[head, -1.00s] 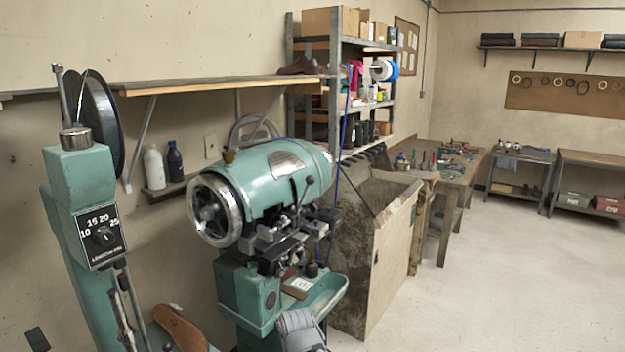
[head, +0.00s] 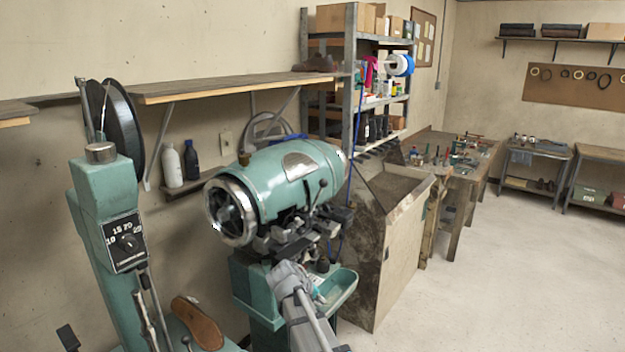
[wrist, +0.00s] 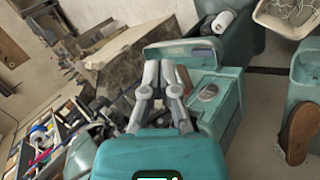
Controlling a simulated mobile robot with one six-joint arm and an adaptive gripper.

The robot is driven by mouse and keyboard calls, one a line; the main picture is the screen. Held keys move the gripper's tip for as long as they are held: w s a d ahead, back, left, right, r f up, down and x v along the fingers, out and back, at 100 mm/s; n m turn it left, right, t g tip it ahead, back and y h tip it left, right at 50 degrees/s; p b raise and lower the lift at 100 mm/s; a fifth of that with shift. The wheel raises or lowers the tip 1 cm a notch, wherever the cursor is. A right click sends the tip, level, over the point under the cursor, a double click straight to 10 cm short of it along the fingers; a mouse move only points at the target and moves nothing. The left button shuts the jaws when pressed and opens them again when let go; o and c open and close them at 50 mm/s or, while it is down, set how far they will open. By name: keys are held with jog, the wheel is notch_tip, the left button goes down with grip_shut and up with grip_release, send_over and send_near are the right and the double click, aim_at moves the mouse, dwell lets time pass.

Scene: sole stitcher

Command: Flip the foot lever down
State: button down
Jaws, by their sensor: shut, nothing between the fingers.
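The teal stitcher (head: 290,180) stands in the middle of the head view, with a round metal handwheel (head: 230,210) at its left end. A thin lever with a dark knob (head: 322,184) rises at its right side. I cannot tell whether this is the foot lever, and no other part is clearly marked as it. My gripper (head: 287,272) is in front of the stitcher's lower front, below the dark mechanism (head: 300,232). In the wrist view my gripper (wrist: 161,66) is shut and empty, its grey fingers close together in front of teal machine parts.
A teal column with a numbered dial (head: 128,241) and a brown sole (head: 198,322) stand at the left. A wooden shelf (head: 220,88) runs above the stitcher. A bin-like cabinet (head: 385,245) stands to its right. The floor (head: 500,270) at the right is clear.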

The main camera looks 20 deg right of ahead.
jog(key=w+a+r+n+t+h+p, duration=0.1)
jog(key=w+r+n+t+h+p, duration=0.5)
jog(key=w+r, duration=1.7)
jog(key=r+t+h+p, duration=0.1)
jog(key=p, duration=0.1)
jog(key=shift+a+n+h+p, duration=0.3)
jog(key=shift+a+h, duration=0.1)
jog(key=shift+d, duration=0.1)
jog(key=shift+x, duration=4.9)
jog(key=shift+r, duration=0.1)
